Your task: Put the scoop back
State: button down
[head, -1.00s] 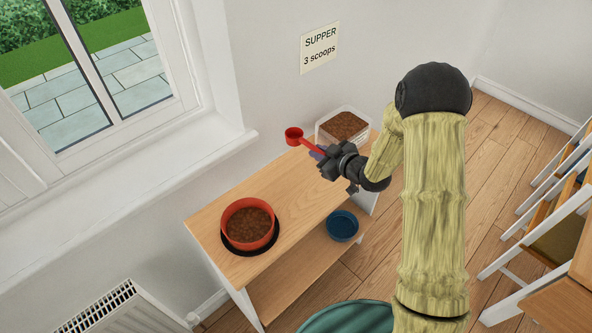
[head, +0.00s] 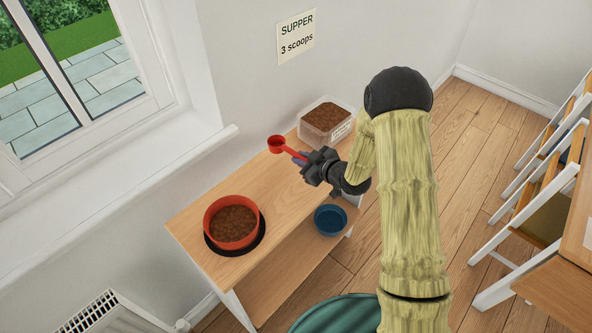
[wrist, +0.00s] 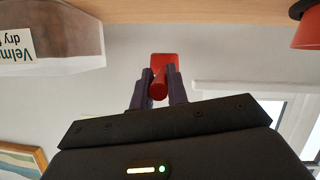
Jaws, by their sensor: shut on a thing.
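A red scoop (head: 277,145) is held by its handle in my gripper (head: 302,160), its cup end pointing left, above the wooden bench. The wrist view shows my gripper (wrist: 158,88) shut on the red scoop (wrist: 164,62); whether the cup holds anything cannot be told. A clear tub (head: 324,125) of brown kibble with a white label stands at the bench's back end, just beyond my gripper. Its labelled side also shows in the wrist view (wrist: 55,40). A red bowl (head: 232,222) filled with kibble sits on a black round mat at the bench's near left end.
The wooden bench top (head: 225,186) is clear between bowl and tub. A blue bowl (head: 331,220) sits on the lower shelf. A wall sign (head: 297,36) reads "SUPPER 3 scoops". White-framed racks (head: 540,200) stand at right, a radiator (head: 95,315) at lower left.

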aim_at(302, 180)
jog(key=shift+f, duration=1.35)
jog(key=shift+f+p, duration=0.4)
jog(key=shift+f, duration=1.65)
jog(key=shift+f, duration=0.1)
jog(key=c, duration=1.4)
grip_release()
